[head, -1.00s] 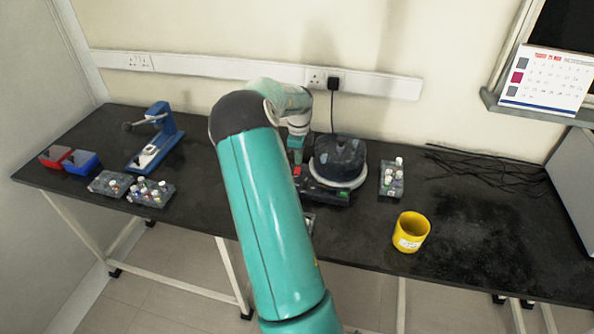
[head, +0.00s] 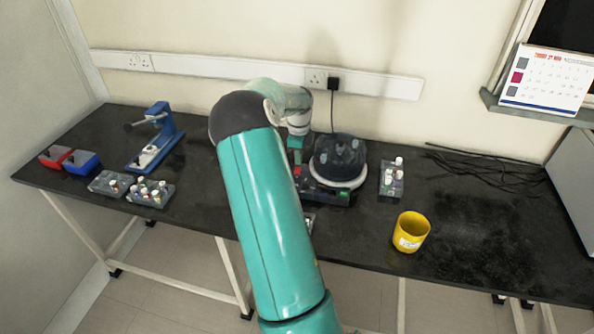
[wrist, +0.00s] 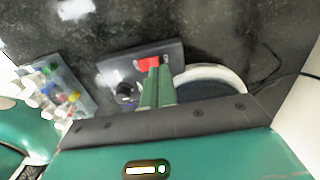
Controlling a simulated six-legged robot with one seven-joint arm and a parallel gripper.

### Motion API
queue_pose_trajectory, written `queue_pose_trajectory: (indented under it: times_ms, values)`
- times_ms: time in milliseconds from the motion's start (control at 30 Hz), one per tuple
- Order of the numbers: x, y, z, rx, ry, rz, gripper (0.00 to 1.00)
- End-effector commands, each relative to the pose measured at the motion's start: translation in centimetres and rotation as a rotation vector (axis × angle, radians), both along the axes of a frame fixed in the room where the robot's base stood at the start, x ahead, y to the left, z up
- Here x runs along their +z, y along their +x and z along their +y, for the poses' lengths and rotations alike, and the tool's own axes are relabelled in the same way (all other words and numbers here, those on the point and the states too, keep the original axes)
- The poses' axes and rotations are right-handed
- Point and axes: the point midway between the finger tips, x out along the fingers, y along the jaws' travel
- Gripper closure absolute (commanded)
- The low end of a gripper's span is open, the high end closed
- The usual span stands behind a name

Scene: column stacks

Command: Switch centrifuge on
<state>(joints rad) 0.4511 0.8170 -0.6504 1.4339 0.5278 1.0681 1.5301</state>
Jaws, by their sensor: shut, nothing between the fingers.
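The centrifuge (head: 340,160) stands on the black bench, with a clear dark lid over its rotor and a pale ring below. Its base has a red switch (head: 297,171) at the left and a small green display (head: 344,195). The wrist view shows the red switch (wrist: 148,63), a dark knob (wrist: 125,92) and part of the bowl's white rim (wrist: 225,72). My gripper (wrist: 157,72) is shut and empty, its green fingertips at the red switch. I cannot tell whether they touch it.
A tube rack (head: 392,178) stands right of the centrifuge, with a yellow cup (head: 410,232) in front. More racks (head: 150,194), a blue press-like device (head: 156,140) and red and blue boxes (head: 80,160) are at left. Black cables (head: 485,170) lie at right.

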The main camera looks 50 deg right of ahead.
Motion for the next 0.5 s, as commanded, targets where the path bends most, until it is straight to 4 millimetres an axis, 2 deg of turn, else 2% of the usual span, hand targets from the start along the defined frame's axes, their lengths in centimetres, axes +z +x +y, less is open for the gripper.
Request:
queue_pose_trajectory:
  times_ms: [500]
  values:
    - [-0.71, 0.01, 0.01, 0.000, 0.001, 0.000, 1.00]
